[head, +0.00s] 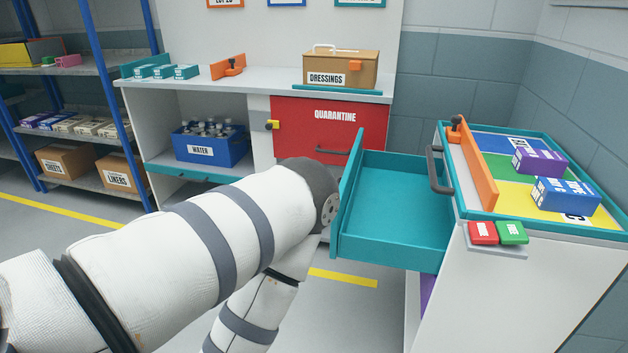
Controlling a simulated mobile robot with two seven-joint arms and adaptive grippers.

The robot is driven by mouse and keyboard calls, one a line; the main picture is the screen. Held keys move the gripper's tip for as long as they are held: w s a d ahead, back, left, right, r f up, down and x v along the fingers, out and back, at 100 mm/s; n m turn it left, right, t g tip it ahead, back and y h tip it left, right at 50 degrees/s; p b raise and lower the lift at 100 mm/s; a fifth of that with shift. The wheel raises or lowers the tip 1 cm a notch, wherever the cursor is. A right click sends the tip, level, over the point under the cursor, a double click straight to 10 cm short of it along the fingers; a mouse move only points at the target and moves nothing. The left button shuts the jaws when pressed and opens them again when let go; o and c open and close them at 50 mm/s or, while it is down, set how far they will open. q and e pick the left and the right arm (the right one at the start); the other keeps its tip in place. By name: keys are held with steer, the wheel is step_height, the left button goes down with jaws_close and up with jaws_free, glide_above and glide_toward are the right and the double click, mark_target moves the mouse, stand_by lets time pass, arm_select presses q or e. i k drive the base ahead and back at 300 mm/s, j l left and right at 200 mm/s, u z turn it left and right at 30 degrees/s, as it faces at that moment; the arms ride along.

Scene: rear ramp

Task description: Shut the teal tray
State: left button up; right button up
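The teal tray (398,198) is a shallow drawer pulled well out to the left from the white cabinet (520,290) at the right. It looks empty inside. Its left wall (347,190) stands close beside the dark joint of my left arm; I cannot tell whether they touch. My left arm comes in from the left, bends at that joint and runs back down toward the bottom of the view. Neither my left nor my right gripper shows.
A dark handle (437,170) is on the cabinet near the tray. The cabinet top holds an orange divider (478,170), boxes and a coloured board. A red quarantine door (325,125) with a yellow latch stands behind. Shelves (75,70) are at left. Some floor is clear.

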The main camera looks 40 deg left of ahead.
mark_target(390, 214)
steer(key=k+j, duration=0.15)
steer(key=j, duration=0.3)
steer(key=k+j+u, duration=0.1)
steer(key=j, duration=0.3)
steer(key=k+j, duration=0.15)
steer(key=j, duration=0.3)
steer(key=k+j+u, duration=0.15)
steer(key=j, duration=0.3)
steer(key=i+j, duration=0.1)
steer(key=i, duration=0.35)
steer(key=i+j+z, duration=0.1)
steer(key=i, duration=0.3)
steer(key=i+j, duration=0.15)
steer(key=i, duration=0.3)
